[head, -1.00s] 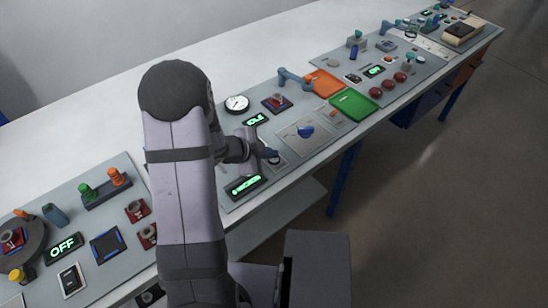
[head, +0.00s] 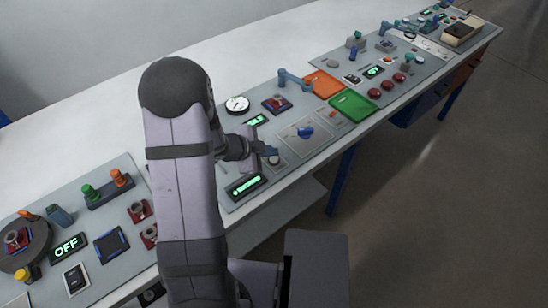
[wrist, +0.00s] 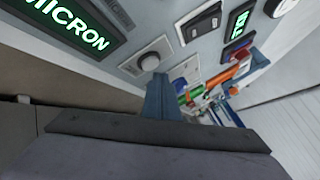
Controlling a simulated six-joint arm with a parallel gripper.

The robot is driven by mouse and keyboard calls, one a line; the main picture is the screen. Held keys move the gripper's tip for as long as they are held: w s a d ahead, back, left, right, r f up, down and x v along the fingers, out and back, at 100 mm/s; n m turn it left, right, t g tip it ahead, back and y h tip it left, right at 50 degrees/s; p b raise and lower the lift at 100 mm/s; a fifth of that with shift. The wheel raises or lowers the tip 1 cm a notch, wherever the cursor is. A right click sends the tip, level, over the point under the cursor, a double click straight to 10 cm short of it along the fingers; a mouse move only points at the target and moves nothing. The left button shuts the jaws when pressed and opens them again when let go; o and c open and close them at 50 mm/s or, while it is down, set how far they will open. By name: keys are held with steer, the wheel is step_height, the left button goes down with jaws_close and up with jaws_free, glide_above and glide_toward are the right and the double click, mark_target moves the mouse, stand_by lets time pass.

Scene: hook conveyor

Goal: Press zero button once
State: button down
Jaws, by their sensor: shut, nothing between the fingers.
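A round grey button (wrist: 150,62) with a pale base stands on the panel in the wrist view. It also shows beside my fingers in the head view (head: 274,160). I can read no label on it, so I cannot tell for sure that it is the zero button. My gripper (head: 268,151) is shut and empty, low over the panel next to this button. In the wrist view its blue-grey fingertips (wrist: 162,82) appear just below and right of the button. I cannot tell whether they touch it.
A round gauge (head: 237,104) and a blue knob (head: 305,132) are nearby. Orange (head: 322,83) and green (head: 352,105) trays lie further right.

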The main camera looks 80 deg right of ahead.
mark_target(271, 161)
step_height(271, 161, up, 5)
steer(key=p, duration=0.5)
steer(key=shift+r, duration=0.1)
stand_by(0.7)
